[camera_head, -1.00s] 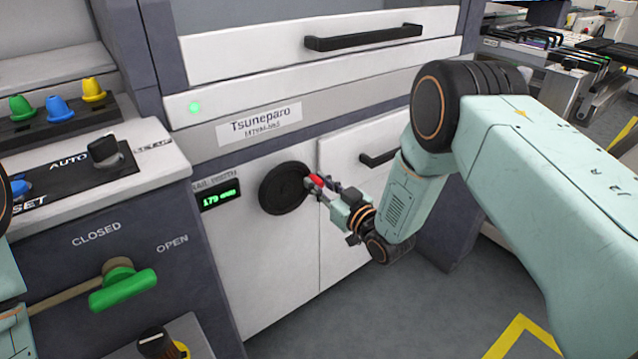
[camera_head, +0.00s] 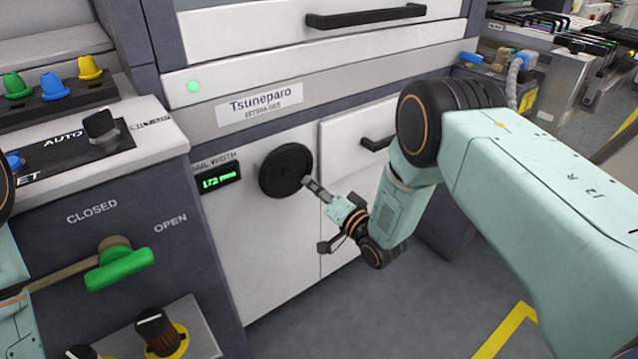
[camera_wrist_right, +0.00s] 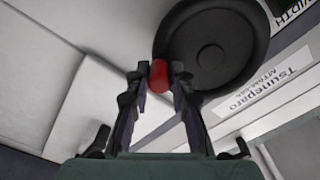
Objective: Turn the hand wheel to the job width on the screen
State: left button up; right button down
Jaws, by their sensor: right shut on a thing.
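The black hand wheel (camera_head: 286,170) is on the white front panel of the machine. A small green-lit display (camera_head: 218,178) labelled rail width sits left of it and seems to read 172 mm. My right gripper (camera_head: 308,183) is at the wheel's lower right rim. In the right wrist view the wheel (camera_wrist_right: 212,50) fills the upper middle, and its red knob (camera_wrist_right: 159,76) sits between the fingertips of my right gripper (camera_wrist_right: 160,78), which is shut on it. The knob is hidden in the head view. My left gripper is out of view. I cannot make out a job screen.
A console at left carries an auto/setup switch (camera_head: 101,127) and coloured knobs (camera_head: 52,84). A green lever (camera_head: 119,264) sticks out below it. A cabinet handle (camera_head: 377,143) is right of the wheel, and a drawer handle (camera_head: 366,16) is above. Grey floor is free at lower right.

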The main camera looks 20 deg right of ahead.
aim_at(278, 197)
jog(key=shift+s+a+f+m+p, duration=0.15)
jog(key=shift+s+a+m+p, duration=0.45)
jog(key=shift+a+m, duration=1.45)
jog(key=shift+s+a+f+m+p, duration=0.2)
jog(key=shift+s+a+m+p, duration=0.4)
jog(key=shift+m, duration=2.8)
jog(key=shift+s+a+f+m+p, duration=0.2)
jog(key=shift+a+m+p, duration=0.85)
jog(key=shift+m, duration=1.7)
jog(key=shift+a, duration=0.2)
jog(key=c, duration=1.2)
grip_release()
jog(key=shift+o, duration=0.2)
jog(key=v, duration=1.2)
